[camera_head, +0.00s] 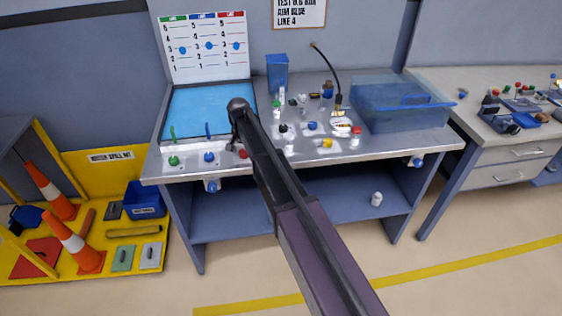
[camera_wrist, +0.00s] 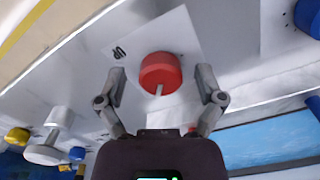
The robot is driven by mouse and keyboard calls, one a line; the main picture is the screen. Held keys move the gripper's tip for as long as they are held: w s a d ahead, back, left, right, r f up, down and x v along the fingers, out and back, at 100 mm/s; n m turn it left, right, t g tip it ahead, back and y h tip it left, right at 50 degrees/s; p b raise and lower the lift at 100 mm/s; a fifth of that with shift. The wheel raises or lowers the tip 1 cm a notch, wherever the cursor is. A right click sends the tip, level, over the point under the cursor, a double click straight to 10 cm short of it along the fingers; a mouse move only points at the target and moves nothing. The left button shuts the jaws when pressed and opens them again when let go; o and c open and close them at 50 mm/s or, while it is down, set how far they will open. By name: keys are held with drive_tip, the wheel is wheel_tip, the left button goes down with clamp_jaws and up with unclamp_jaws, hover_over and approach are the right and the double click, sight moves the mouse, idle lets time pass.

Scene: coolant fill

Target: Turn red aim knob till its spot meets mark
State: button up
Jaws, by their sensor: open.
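The red aim knob (camera_wrist: 160,70) is a round red knob on a pale panel in the wrist view. A short pale stub shows at its lower edge. I cannot tell whether this is its spot. A small dark printed sign (camera_wrist: 119,53) is on a white plate to its upper left. My gripper (camera_wrist: 161,74) is open, with one finger on each side of the knob and a visible gap to both. In the head view the red knob (camera_head: 243,154) shows at the bench's front edge, partly hidden by my arm.
A green knob (camera_head: 174,161) and a blue knob (camera_head: 209,157) sit left along the bench edge. Behind them are a blue screen (camera_head: 205,108) and a board (camera_head: 202,45) with blue dots. Small parts and a clear blue bin (camera_head: 400,105) crowd the right.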

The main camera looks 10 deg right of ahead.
sight(244, 151)
drive_tip(key=shift+n, duration=0.4)
drive_tip(key=n, duration=0.6)
drive_tip(key=shift+r+n+p, duration=0.3)
wheel_tip(244, 151, up, 13)
drive_tip(key=p, duration=1.3)
drive_tip(key=s+d+m, duration=0.1)
drive_tip(key=s+d, duration=0.7)
drive_tip(key=s, duration=0.4)
drive_tip(key=s+d+m, duration=0.1)
drive_tip(key=s+d, duration=0.6)
drive_tip(key=s, duration=0.6)
drive_tip(key=shift+d+f+b, duration=0.35)
drive_tip(key=shift+d, duration=0.05)
drive_tip(key=shift+s, duration=0.15)
drive_tip(key=s, duration=0.1)
drive_tip(key=s+d, duration=0.1)
drive_tip(key=s, duration=0.1)
drive_tip(key=shift+d, duration=0.1)
